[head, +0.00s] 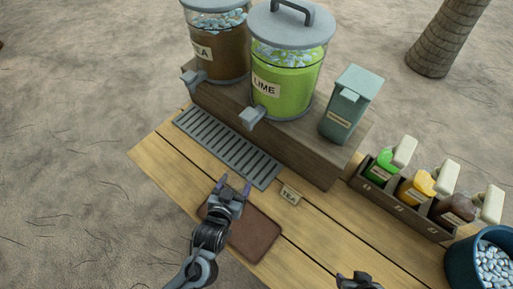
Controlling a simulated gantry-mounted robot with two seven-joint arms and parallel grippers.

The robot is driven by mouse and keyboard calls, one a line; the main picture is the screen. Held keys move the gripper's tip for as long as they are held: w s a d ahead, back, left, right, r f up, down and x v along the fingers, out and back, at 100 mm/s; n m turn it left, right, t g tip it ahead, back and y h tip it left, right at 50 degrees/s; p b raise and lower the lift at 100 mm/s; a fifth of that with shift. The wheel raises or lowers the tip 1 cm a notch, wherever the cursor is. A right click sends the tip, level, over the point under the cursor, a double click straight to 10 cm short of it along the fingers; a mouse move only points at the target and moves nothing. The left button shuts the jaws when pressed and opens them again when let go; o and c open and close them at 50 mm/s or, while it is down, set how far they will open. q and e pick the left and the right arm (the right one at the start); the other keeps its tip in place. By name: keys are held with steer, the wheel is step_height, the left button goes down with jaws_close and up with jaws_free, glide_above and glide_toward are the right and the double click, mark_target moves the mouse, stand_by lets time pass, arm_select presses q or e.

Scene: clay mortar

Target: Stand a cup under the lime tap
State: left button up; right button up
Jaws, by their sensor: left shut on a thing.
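The lime dispenser (287,75) holds green liquid and is labelled LIME. Its grey tap (252,117) juts out over the slotted drip tray (225,145). My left gripper (234,182) is at the front edge of the drip tray, in front of the lime tap and apart from it. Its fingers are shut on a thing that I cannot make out. No cup shows clearly in the head view. My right gripper (357,281) is only partly in view at the bottom edge, and its fingers cannot be read.
A tea dispenser (218,52) stands left of the lime one, with a green-grey bin (352,104) to the right. A bottle rack (403,208) and pebble bucket (460,268) are at right.

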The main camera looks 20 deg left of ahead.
step_height(320, 180, down, 3)
steer(key=b, duration=0.2)
steer(key=shift+b, duration=0.35)
arm_select(q)
steer(key=shift+w+r+b+x, duration=0.2)
steer(key=shift+r+x, duration=0.3)
steer(key=shift+x, duration=2.15)
steer(key=shift+w+r+b+x, duration=0.2)
steer(key=shift+r+x, duration=0.3)
steer(key=shift+x, duration=2.2)
steer(key=shift+w+r+b+x, duration=0.2)
steer(key=shift+r+x, duration=0.3)
steer(key=shift+x, duration=2.15)
arm_select(e)
steer(key=shift+f, duration=0.6)
arm_select(q)
steer(key=shift+d+f, duration=0.1)
steer(key=shift+f, duration=0.15)
steer(key=shift+f, duration=0.2)
steer(key=o, duration=1)
steer(key=shift+o, duration=0.2)
steer(key=shift+r, duration=0.1)
